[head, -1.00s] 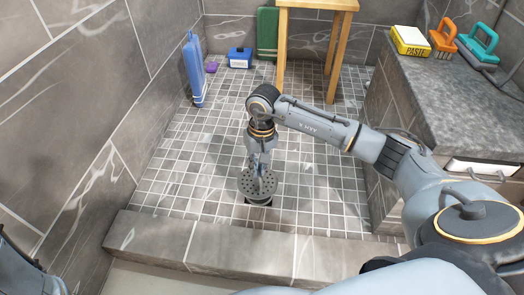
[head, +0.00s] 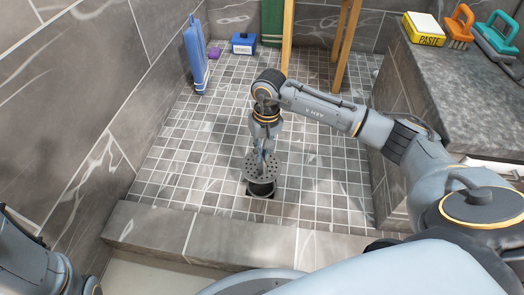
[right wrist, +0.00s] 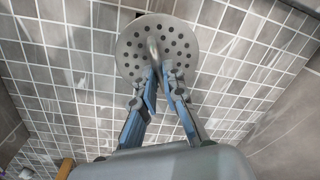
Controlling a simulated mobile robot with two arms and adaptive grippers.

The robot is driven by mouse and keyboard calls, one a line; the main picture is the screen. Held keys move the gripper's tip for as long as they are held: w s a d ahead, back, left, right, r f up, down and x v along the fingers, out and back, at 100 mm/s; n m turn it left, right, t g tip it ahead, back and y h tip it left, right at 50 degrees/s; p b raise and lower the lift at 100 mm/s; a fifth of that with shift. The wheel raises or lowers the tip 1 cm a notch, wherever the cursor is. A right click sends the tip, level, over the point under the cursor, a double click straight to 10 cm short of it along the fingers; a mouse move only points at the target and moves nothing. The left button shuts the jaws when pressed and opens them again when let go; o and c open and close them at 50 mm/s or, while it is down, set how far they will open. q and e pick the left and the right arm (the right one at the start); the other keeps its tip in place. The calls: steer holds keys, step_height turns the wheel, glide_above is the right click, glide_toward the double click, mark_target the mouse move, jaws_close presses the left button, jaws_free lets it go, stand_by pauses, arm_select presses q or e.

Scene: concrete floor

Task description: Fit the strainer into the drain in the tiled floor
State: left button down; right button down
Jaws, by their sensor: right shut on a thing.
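The strainer (head: 259,163) is a round grey disc with several holes and a curved handle on top. My right gripper (head: 262,151) is shut on that handle and holds the strainer over the tiled floor. In the right wrist view the strainer (right wrist: 136,44) is seen between and beyond the blue-padded fingers (right wrist: 160,74). The drain (head: 262,191) is a dark opening in the tiles just below the disc in the head view, partly hidden by it. The exact gap between them cannot be told. Of my left arm only links show at the lower left.
A stone curb (head: 155,229) runs along the front of the tiled floor. A blue bottle (head: 196,58), a blue box (head: 243,44) and a wooden stool (head: 340,40) stand at the back. A stone bench (head: 440,75) at right bears a yellow box (head: 423,30) and brushes.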

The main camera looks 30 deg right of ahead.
mark_target(262, 166)
steer(key=shift+f+b, duration=1.9)
steer(key=shift+f, duration=0.8)
steer(key=shift+f+b, duration=2)
steer(key=shift+f, duration=0.55)
steer(key=c, duration=1.4)
jaws_free()
steer(key=shift+o, duration=0.2)
steer(key=shift+r, duration=0.15)
steer(key=r, duration=0.8)
steer(key=d+r, duration=0.1)
steer(key=r, duration=0.2)
steer(key=shift+w+r, duration=0.1)
steer(key=shift+r, duration=0.3)
